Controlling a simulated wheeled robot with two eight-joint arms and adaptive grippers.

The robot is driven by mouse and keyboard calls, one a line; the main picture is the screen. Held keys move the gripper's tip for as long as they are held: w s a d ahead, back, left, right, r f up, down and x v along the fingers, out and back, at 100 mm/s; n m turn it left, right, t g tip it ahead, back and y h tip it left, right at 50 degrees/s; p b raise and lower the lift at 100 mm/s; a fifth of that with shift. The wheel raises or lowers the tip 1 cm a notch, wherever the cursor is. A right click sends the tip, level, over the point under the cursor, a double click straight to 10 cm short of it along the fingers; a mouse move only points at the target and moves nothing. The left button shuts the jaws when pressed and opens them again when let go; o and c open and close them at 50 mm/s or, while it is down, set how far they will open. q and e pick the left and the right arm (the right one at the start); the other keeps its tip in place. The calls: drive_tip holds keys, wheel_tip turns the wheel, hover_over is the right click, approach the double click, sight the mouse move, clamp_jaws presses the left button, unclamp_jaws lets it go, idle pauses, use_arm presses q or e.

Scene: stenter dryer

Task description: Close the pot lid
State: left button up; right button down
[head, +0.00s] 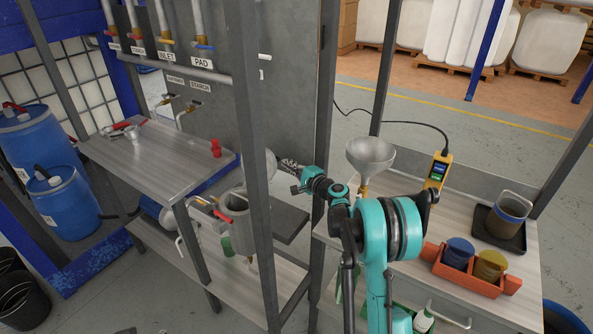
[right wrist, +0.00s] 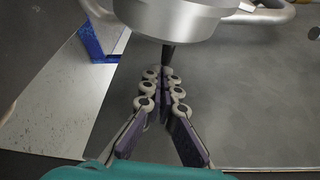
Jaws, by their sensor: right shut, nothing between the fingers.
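The steel pot (head: 236,212) stands on the lower bench, partly hidden by a grey frame post. A rounded silver piece (head: 271,166), seemingly its raised lid, shows just right of the post. My right gripper (head: 288,164) reaches in from the right beside this piece; its fingers are small in the head view. In the right wrist view my right gripper (right wrist: 162,82) is shut and empty. A rounded steel body (right wrist: 180,17) with a bar handle (right wrist: 268,15) fills the top there, just beyond the fingertips; I cannot tell whether they touch. My left gripper is out of view.
Grey upright posts (head: 250,120) stand close to my right arm. A steel side table (head: 150,150) with red-handled valves is left. At right a bench carries a funnel (head: 370,154), a yellow meter (head: 437,172), a jug (head: 507,216) and a red tray (head: 462,280).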

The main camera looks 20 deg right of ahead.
sight(274, 164)
drive_tip(key=shift+s+a+r, duration=0.25)
drive_tip(key=shift+s+a, duration=0.3)
drive_tip(key=shift+a, duration=0.1)
drive_tip(key=shift+s+a+r, duration=0.25)
drive_tip(key=shift+a+r, duration=0.1)
drive_tip(key=shift+r, duration=0.1)
drive_tip(key=shift+s+a+r, duration=0.3)
drive_tip(key=shift+a+r, duration=0.1)
drive_tip(key=shift+a, duration=0.05)
drive_tip(key=shift+s+a+r+p, duration=0.25)
drive_tip(key=shift+s+a+r, duration=0.15)
drive_tip(key=shift+s+a, duration=0.15)
drive_tip(key=shift+s+a+r+p, duration=0.2)
drive_tip(key=shift+s+a+r, duration=0.2)
drive_tip(key=shift+a, duration=0.25)
drive_tip(key=shift+s+a+r, duration=0.15)
drive_tip(key=shift+s+a, duration=1.05)
drive_tip(key=shift+a, duration=0.25)
drive_tip(key=shift+s+a, duration=0.1)
drive_tip(key=shift+r, duration=0.1)
